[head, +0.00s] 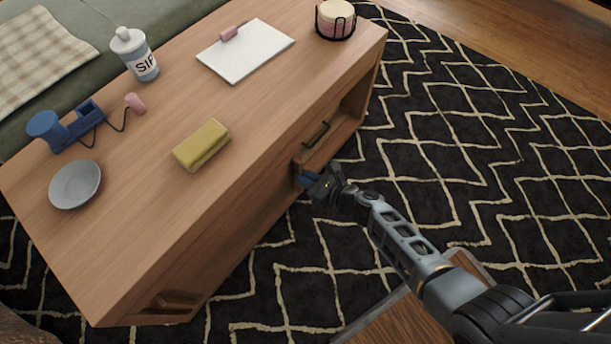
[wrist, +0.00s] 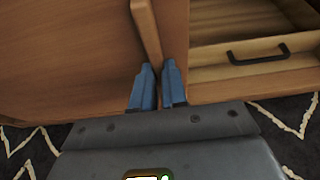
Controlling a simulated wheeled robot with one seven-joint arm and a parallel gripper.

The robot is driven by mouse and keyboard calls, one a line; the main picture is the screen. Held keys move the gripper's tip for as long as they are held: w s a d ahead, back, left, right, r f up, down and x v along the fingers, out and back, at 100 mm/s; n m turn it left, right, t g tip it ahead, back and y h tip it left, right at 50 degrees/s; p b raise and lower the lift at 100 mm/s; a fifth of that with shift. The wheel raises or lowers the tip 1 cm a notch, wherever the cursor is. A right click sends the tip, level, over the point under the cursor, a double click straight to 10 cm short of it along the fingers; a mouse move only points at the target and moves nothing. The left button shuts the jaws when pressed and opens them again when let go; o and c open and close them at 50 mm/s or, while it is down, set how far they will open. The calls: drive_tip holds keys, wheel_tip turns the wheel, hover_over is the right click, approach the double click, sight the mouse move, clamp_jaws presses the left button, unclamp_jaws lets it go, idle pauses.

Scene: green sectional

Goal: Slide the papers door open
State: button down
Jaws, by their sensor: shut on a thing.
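The papers door is a plain wooden panel on the coffee table's front; it fills the left of the wrist view (wrist: 70,60) and shows in shadow in the head view (head: 240,225). A raised upright wooden handle (wrist: 147,32) stands along its right side. My gripper (wrist: 157,72) has its blue fingers close together at the lower end of this handle, shut on it. The exact contact is partly hidden by the fingers. In the head view my gripper (head: 308,180) is against the table front, near its middle.
Right of the door is an open bay with a wooden drawer (wrist: 245,73) bearing a black handle (wrist: 258,53). On the coffee table (head: 130,220) are a yellow sponge-like block (head: 201,146), grey dish (head: 75,185), bottle (head: 135,56) and clipboard (head: 245,52).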

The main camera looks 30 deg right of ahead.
drive_tip(key=shift+s+a, duration=0.1)
drive_tip(key=shift+a, duration=0.05)
drive_tip(key=c, duration=1.2)
unclamp_jaws()
drive_tip(key=shift+o, duration=0.2)
drive_tip(key=p+v, duration=0.3)
drive_tip(key=v, duration=0.4)
drive_tip(key=shift+s+r, duration=0.15)
drive_tip(key=shift+s, duration=0.2)
